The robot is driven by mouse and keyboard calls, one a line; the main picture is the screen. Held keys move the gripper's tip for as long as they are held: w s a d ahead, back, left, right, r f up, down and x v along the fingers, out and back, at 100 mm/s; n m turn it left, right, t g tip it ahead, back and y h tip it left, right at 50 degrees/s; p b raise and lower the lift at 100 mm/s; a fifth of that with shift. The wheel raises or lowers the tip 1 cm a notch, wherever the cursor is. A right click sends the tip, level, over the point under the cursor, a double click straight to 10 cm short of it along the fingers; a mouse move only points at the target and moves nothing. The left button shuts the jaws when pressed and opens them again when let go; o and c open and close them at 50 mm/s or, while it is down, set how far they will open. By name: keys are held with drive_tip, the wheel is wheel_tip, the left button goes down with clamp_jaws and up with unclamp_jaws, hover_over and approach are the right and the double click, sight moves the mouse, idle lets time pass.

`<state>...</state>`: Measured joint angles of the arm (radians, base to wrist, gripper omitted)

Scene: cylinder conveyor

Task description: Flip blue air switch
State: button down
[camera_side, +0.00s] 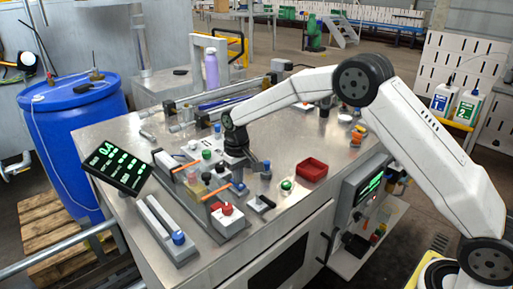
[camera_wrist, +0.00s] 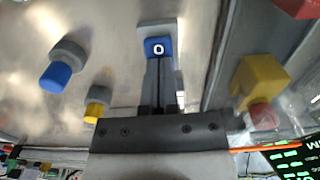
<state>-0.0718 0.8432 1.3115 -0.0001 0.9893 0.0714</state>
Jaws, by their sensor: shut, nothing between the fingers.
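In the wrist view the blue air switch (camera_wrist: 158,47) is a small blue block marked with a white "0", set in a grey housing (camera_wrist: 157,27). My gripper (camera_wrist: 160,65) has its two slim fingers together, pointing at the switch, with their tips right at its lower edge. Whether they touch it I cannot tell. Nothing is between the fingers. In the side view my gripper (camera_side: 243,158) points down among the devices in the middle of the metal table. I cannot make out the switch for certain there.
In the wrist view a blue knob (camera_wrist: 56,75) and a yellow knob (camera_wrist: 95,105) are left, and a yellow block (camera_wrist: 258,80) is right. The side view shows a red tray (camera_side: 312,169), a green button (camera_side: 287,186) and a slider (camera_side: 165,230) on the metal table (camera_side: 310,218).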

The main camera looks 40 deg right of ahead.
drive_tip(key=shift+r, duration=0.15)
wheel_tip(320, 180, up, 14)
drive_tip(key=s, duration=0.2)
drive_tip(key=shift+s+f, duration=0.25)
drive_tip(key=shift+s, duration=0.1)
idle(0.4)
drive_tip(key=s+d+f+t, duration=0.1)
drive_tip(key=s+f, duration=0.4)
drive_tip(key=s, duration=0.7)
drive_tip(key=s+d+f+t, duration=0.1)
drive_tip(key=s+d+f, duration=0.2)
drive_tip(key=s, duration=0.9)
wheel_tip(320, 180, down, 3)
drive_tip(key=shift+s+f+t, duration=0.1)
drive_tip(key=shift+s+t, duration=0.2)
drive_tip(key=shift+s, duration=0.1)
drive_tip(key=shift+w, duration=0.1)
